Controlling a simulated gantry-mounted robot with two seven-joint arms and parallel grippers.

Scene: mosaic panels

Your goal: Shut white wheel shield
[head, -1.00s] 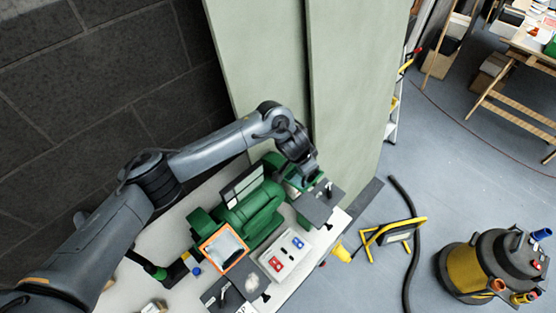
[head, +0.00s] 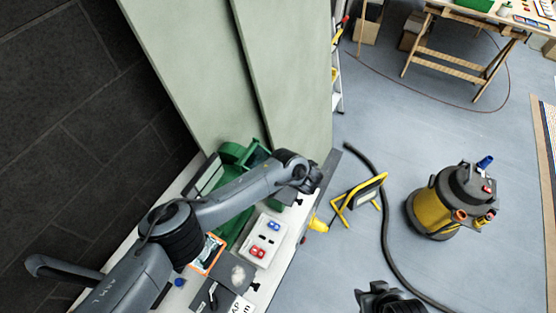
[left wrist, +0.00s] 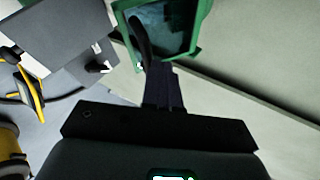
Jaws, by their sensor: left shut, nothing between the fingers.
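The green grinder (head: 236,160) stands on the bench, partly hidden by my left arm. One shield with an orange frame (head: 206,256) is at its near end, partly covered by the arm. In the left wrist view a green-framed clear shield (left wrist: 197,42) is just beyond my left gripper (left wrist: 163,68); I cannot tell whether they touch. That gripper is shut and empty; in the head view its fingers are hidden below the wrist. I cannot make out a white wheel. A dark part at the bottom edge looks like my right gripper (head: 388,301); its jaws are unclear.
A switch box (head: 262,241) with red and blue buttons sits on the bench front. A yellow work lamp (head: 358,197), a hose and a yellow-black vacuum (head: 445,203) stand on the floor. Pale green panels (head: 225,70) rise behind the grinder.

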